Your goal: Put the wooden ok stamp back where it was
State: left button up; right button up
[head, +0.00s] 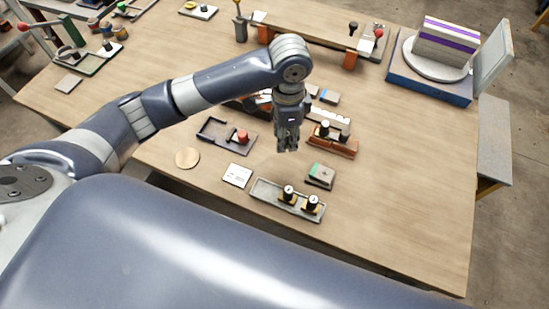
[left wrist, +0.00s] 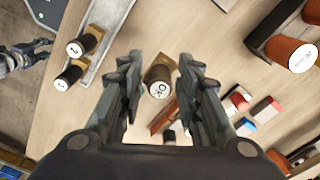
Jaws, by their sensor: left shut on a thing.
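The ok stamp (left wrist: 160,85), with a dark round handle, a white top marked OK and a wooden base, is between the fingers of my left gripper (head: 288,148) in the left wrist view. The left gripper is shut on it. In the head view the gripper points down above the table, and the stamp is hidden or too small to make out there. A grey tray (head: 264,189) in front holds two stamps (head: 288,193) (head: 311,203) at its right end. A brown wooden rack (head: 340,149) with dark stamps is right of the gripper.
A dark tray (head: 212,129) with a red stamp (head: 242,137) lies left of the gripper. A white card (head: 237,175), a green-topped pad (head: 320,175) and a round disc (head: 187,157) lie nearby. A blue machine (head: 428,80) stands back right. The table's right front is clear.

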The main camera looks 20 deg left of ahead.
pick_arm(q)
jog(key=shift+f, duration=0.3)
notch_tip(320, 180, down, 9)
jog(key=shift+s+d+f+p, duration=0.1)
jog(key=shift+p, duration=0.5)
jog(key=shift+f, duration=0.1)
jog(key=o, duration=0.9)
jog(key=shift+f, duration=0.1)
jog(key=shift+c, duration=0.2)
pick_arm(e)
jog(key=shift+d+r, duration=0.15)
jog(key=shift+r, duration=0.25)
jog(key=shift+d, duration=0.2)
pick_arm(q)
jog(key=shift+r, duration=0.25)
notch_tip(320, 180, up, 12)
jog(key=shift+f+b, duration=0.1)
jog(key=shift+b, duration=0.65)
pick_arm(e)
jog(key=shift+d+f, duration=0.2)
jog(key=shift+f, duration=0.5)
jog(key=shift+a, duration=0.25)
